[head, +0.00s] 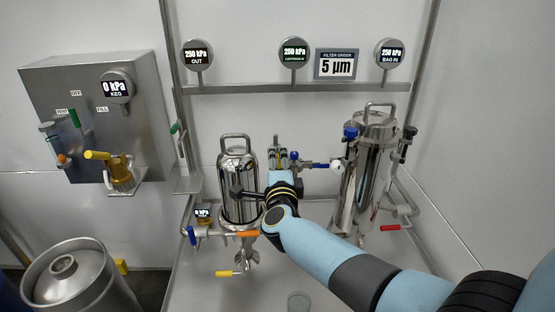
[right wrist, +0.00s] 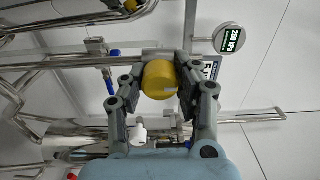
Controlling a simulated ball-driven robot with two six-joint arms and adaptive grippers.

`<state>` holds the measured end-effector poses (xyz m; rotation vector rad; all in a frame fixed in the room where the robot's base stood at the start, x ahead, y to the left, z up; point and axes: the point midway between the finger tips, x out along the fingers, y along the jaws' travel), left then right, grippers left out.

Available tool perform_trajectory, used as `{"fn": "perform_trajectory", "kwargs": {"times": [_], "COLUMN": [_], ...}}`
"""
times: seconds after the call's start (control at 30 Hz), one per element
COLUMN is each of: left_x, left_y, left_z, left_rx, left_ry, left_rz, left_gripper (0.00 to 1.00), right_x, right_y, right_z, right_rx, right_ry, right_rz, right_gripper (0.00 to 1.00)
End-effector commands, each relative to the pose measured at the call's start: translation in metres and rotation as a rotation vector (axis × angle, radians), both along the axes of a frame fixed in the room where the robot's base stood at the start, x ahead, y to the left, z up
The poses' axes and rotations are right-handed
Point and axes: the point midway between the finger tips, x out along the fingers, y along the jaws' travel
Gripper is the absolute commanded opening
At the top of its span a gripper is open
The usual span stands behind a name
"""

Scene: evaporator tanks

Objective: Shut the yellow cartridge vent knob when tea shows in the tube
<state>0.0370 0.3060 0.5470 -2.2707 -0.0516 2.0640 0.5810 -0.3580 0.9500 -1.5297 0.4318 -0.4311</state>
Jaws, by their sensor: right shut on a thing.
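My right gripper (head: 279,155) is raised between the two steel vessels, in front of the back wall. In the right wrist view its two fingers are closed on the sides of a yellow knob (right wrist: 159,79). In the head view the gripper and wrist largely hide this knob. The smaller steel vessel (head: 238,165) stands to the left of the gripper, partly behind my arm. I cannot make out a tube with tea in it in either view. My left gripper is not in view.
The taller steel vessel (head: 367,170) with blue and red valve handles stands at right. A yellow lower handle (head: 228,273) and an orange handle (head: 246,233) sit near the smaller vessel. The middle gauge (head: 294,53) reads 250 kPa. A keg (head: 70,280) stands at lower left.

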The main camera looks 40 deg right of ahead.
Motion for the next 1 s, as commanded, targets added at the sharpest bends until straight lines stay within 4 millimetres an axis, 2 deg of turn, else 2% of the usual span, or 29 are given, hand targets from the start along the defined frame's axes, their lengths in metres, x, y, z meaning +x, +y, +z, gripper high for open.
{"fn": "perform_trajectory", "kwargs": {"times": [0.47, 0.5, 0.67, 1.0], "left_x": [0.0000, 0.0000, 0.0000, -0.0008], "left_y": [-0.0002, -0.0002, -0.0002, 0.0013], "left_z": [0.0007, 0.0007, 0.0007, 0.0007], "left_rx": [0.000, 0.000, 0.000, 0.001], "left_ry": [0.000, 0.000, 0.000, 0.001], "left_rz": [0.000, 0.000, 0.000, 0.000], "left_gripper": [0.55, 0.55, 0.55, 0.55], "right_x": [-0.0004, -0.0004, -0.0003, -0.0046], "right_y": [0.0007, 0.0007, 0.0005, 0.0030], "right_z": [-0.0014, -0.0014, -0.0010, -0.0015], "right_rx": [-0.012, -0.012, -0.011, -0.010], "right_ry": [0.010, 0.010, 0.009, 0.009], "right_rz": [0.001, 0.002, 0.001, 0.001], "right_gripper": [0.00, 0.34, 0.55, 0.55]}}
